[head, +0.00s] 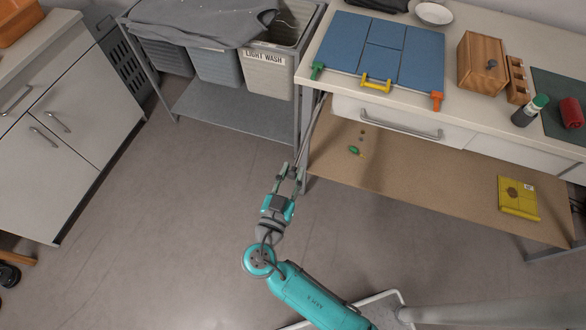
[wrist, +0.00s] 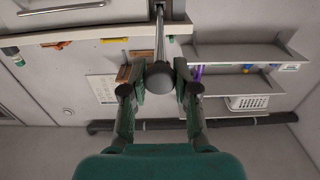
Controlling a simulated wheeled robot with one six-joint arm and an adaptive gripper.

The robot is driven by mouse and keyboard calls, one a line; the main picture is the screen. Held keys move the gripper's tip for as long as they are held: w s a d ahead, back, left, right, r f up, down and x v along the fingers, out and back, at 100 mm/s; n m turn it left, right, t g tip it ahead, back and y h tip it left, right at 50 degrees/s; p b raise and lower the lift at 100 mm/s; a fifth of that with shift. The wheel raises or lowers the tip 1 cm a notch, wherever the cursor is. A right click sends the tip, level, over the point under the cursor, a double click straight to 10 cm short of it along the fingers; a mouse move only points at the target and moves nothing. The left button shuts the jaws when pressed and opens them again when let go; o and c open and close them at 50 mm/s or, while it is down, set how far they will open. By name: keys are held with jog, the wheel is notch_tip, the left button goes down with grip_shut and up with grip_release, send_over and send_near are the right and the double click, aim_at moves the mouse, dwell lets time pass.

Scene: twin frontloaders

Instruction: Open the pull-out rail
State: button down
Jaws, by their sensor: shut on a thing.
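The pull-out rail (head: 313,122) shows in the head view as a thin grey rod. It runs from under the counter's front left corner down to my gripper (head: 291,172). In the wrist view, the rail (wrist: 160,36) is a metal rod ending in a dark round cap (wrist: 160,76). My gripper (wrist: 160,90) has its two fingers on either side of this end and is shut on it. The fingers partly hide the rail's end in the head view.
The counter (head: 465,115) with a handled drawer (head: 400,122) is to the right, above a brown lower shelf (head: 420,195). A laundry stand (head: 225,105) with grey bins is beside it at left. A white cabinet (head: 85,120) is far left. The floor (head: 150,230) between is clear.

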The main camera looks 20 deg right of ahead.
jog(key=c, duration=0.9)
grip_release()
jog(key=v, duration=1.2)
